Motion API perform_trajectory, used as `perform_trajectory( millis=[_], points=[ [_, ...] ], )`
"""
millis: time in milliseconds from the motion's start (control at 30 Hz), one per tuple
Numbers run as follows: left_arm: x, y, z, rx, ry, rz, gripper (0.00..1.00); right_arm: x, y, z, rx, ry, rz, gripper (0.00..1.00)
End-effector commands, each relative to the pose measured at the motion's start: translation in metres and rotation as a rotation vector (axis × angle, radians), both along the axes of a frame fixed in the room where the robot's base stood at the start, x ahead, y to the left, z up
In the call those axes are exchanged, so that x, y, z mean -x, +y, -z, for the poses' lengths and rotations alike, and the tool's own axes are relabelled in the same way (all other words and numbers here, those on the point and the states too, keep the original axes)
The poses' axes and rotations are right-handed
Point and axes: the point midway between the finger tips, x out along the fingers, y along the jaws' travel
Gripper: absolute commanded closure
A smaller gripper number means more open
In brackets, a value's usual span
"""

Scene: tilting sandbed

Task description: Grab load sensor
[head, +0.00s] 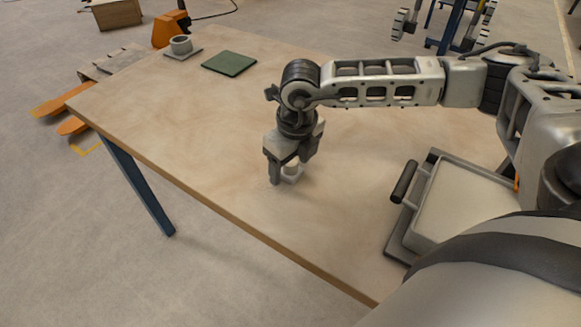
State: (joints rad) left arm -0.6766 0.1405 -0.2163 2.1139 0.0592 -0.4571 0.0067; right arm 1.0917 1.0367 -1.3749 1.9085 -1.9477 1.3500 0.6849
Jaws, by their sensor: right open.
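A small pale, round-looking piece (293,171), which may be the load sensor, stands on the wooden table. It is partly hidden by my right gripper (290,170). This gripper points down with its fingers apart, one on each side of the piece and low over the table top. I cannot tell whether a finger touches it. The sandbed (463,203), a pale tray with a dark handle at its left side, sits at the table's right. My left gripper is not in view.
The table (200,125) is bare around the gripper. A green pad (229,63) and a grey cup-like ring on a plate (181,46) lie at its far end. An orange pallet jack (70,112) stands on the floor beyond the left edge.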

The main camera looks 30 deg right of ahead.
Motion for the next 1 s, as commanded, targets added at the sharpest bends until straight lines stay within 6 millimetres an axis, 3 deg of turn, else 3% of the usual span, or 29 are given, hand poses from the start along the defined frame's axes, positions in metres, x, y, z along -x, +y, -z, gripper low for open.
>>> perform_trajectory(
  millis=[33, 200, 233, 667, 867, 1000],
  points=[
    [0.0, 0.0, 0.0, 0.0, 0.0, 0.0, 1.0, 0.0, 0.0, 0.0, 0.0, 0.0, 0.0, 0.39],
    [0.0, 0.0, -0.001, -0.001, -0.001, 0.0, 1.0, 0.0, 0.0, -0.001, 0.0, 0.0, 0.0, 0.86],
    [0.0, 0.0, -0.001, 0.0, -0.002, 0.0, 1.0, 0.0, 0.0, -0.001, 0.0, 0.0, 0.0, 0.88],
    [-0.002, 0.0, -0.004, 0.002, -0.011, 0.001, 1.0, -0.001, 0.0, -0.007, -0.002, -0.003, 0.001, 0.88],
    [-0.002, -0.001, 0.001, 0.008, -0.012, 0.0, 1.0, -0.001, 0.001, -0.032, -0.002, -0.006, -0.001, 0.88],
    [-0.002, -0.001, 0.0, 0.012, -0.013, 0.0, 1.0, 0.022, 0.014, -0.063, -0.002, -0.007, -0.007, 0.88]
  ],
)
